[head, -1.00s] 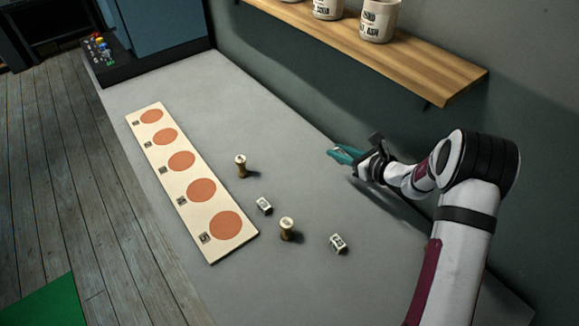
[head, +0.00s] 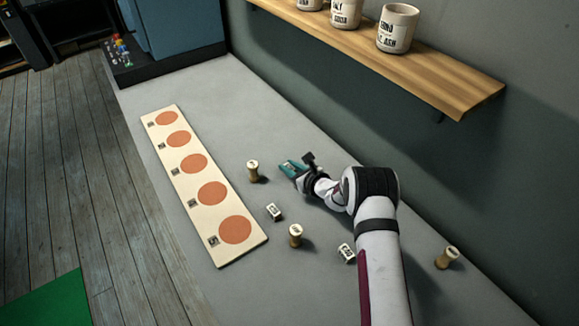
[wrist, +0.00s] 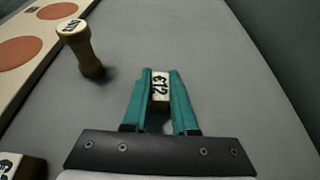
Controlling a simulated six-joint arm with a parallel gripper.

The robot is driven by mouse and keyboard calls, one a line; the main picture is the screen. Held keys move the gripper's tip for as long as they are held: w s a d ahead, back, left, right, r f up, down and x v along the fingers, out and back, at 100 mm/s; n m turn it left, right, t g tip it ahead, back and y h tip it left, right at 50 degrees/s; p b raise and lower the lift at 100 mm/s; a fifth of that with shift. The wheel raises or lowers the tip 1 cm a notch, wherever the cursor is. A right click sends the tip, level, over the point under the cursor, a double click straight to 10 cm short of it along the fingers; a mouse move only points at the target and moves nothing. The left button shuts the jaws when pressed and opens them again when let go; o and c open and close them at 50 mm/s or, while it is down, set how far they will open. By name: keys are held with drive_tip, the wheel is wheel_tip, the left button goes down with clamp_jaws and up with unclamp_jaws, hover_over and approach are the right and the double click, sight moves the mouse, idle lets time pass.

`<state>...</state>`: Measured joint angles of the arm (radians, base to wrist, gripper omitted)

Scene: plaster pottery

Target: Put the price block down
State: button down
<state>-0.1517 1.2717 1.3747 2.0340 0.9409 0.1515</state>
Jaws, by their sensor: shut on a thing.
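My gripper (head: 291,168) is shut on a small white price block (wrist: 160,86), which sits between the teal fingers in the wrist view. Its face carries dark marking that looks like "£12". In the head view the block in the jaws is too small to make out. The gripper is low over the grey table, just right of a wooden stamp (head: 253,171) that stands upright, also seen in the wrist view (wrist: 82,47). I cannot tell whether the block touches the table.
A cream board (head: 203,190) with several orange discs and number marks lies at left. Two other white blocks (head: 274,212) (head: 346,253) lie nearer. More wooden stamps (head: 295,235) (head: 447,258) stand nearby. A wooden shelf (head: 420,70) with mugs runs along the wall. Table behind the gripper is clear.

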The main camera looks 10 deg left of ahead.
drive_tip(key=shift+f, duration=0.1)
drive_tip(key=c, duration=0.7)
unclamp_jaws()
